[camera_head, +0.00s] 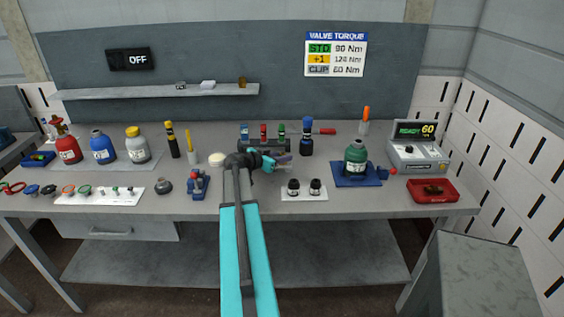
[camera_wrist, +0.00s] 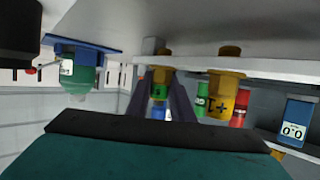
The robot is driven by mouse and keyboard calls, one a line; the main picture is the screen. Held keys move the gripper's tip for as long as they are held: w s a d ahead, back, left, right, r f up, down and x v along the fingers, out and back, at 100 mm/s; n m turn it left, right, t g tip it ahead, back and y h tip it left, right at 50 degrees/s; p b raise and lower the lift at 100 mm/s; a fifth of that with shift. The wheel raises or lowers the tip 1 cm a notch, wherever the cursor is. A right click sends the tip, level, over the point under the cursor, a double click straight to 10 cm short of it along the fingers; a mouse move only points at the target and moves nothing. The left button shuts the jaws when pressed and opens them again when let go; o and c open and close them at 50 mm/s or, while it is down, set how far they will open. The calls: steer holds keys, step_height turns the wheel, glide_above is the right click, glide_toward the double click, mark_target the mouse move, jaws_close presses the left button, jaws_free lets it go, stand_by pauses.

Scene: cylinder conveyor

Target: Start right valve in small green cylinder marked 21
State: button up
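The small green cylinder (camera_head: 356,156) stands upright in a blue holder (camera_head: 375,178) at the right of the bench; its number is not legible. In the wrist view, where the scene appears upside down, the cylinder (camera_wrist: 84,76) is at the left. Two dark-topped valves stand on a white plate (camera_head: 304,197): the left one (camera_head: 293,187) and the right one (camera_head: 315,186). In the wrist view one has a green band (camera_wrist: 159,90), the other a yellow body (camera_wrist: 226,101). My gripper (camera_head: 286,161) is open and empty; its fingers (camera_wrist: 161,108) appear either side of the green-banded valve, not visibly touching it.
A torque device (camera_head: 416,146) reads READY 60, with a red tray (camera_head: 432,191) in front. Several coloured tools (camera_head: 264,132) stand behind my gripper. Three larger cylinders stand at the left.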

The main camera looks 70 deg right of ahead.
jaws_close()
steer(key=shift+r, duration=0.25)
steer(key=shift+r+b, duration=0.75)
steer(key=shift+r, duration=0.3)
steer(key=s+a+r+b, duration=0.1)
steer(key=s+a+b, duration=0.1)
steer(key=a, duration=0.4)
steer(key=s+a+r+b, duration=0.1)
steer(key=a+b, duration=0.4)
steer(key=a, duration=0.2)
steer(key=shift+s+a, duration=0.25)
steer(key=shift+s, duration=0.1)
steer(key=a+b, duration=0.1)
steer(key=b, duration=0.3)
steer(key=shift+s+a+r, duration=0.1)
steer(key=shift+s+a, duration=0.15)
steer(key=shift+a, duration=0.15)
steer(key=shift+r+b, duration=0.1)
steer(key=shift+b, duration=0.25)
